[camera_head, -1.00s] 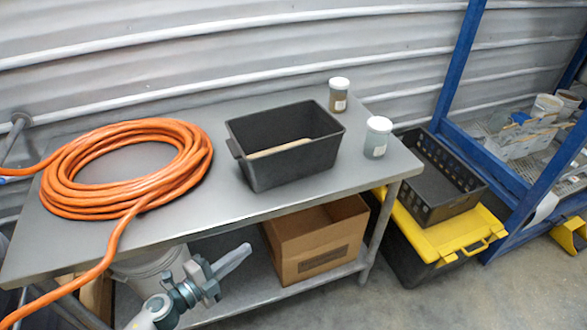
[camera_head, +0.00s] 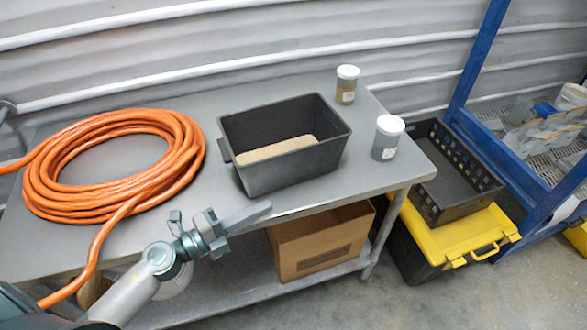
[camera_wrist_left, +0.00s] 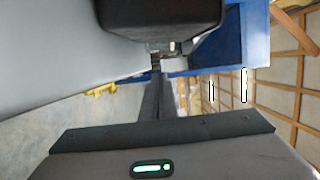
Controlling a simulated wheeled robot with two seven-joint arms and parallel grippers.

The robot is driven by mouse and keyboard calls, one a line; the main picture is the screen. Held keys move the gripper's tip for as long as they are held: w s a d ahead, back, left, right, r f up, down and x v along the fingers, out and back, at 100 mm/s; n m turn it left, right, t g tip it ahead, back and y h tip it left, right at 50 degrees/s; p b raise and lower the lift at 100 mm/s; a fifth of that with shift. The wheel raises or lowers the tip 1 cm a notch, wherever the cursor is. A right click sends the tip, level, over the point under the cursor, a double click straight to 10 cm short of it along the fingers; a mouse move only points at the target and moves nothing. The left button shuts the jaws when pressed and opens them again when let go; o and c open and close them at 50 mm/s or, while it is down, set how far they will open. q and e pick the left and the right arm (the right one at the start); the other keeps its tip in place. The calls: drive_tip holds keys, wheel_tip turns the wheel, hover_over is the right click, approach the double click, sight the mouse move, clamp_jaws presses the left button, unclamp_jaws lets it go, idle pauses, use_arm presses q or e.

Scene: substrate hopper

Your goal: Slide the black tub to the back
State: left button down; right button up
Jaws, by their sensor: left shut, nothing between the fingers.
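The black tub (camera_head: 290,172) stands upright on the grey metal table (camera_head: 180,215), with a tan, flat-looking content (camera_head: 277,149) inside. My left gripper (camera_head: 262,214) is in front of the tub, by the table's front edge, its shut fingers pointing right. No contact with the tub shows. In the left wrist view a dark shape that looks like the tub (camera_wrist_left: 160,15) fills the top, and the shut fingers (camera_wrist_left: 160,95) run up toward it. My right gripper is not in view.
An orange hose coil (camera_head: 110,165) lies on the table left of the tub. Two lidded jars (camera_head: 346,86) (camera_head: 387,140) stand to its right. Bare table shows behind the tub. A cardboard box (camera_head: 318,245) sits on the lower shelf. A black crate (camera_head: 450,180) rests on a yellow-lidded bin.

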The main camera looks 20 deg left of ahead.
use_arm(q)
drive_tip(key=p+x, duration=0.1)
drive_tip(key=x, duration=0.2)
drive_tip(key=p+x, duration=0.2)
drive_tip(key=x, duration=0.2)
drive_tip(key=p+x, duration=0.1)
drive_tip(key=x, duration=0.2)
drive_tip(key=shift+w+d+r, duration=0.2)
drive_tip(key=shift+w+r, duration=0.05)
drive_tip(key=shift+r, duration=0.1)
drive_tip(key=shift+w+a+f, duration=0.15)
drive_tip(key=shift+w+a, duration=0.65)
drive_tip(key=shift+w, duration=0.1)
drive_tip(key=shift+w+a, duration=0.5)
drive_tip(key=shift+w, duration=0.1)
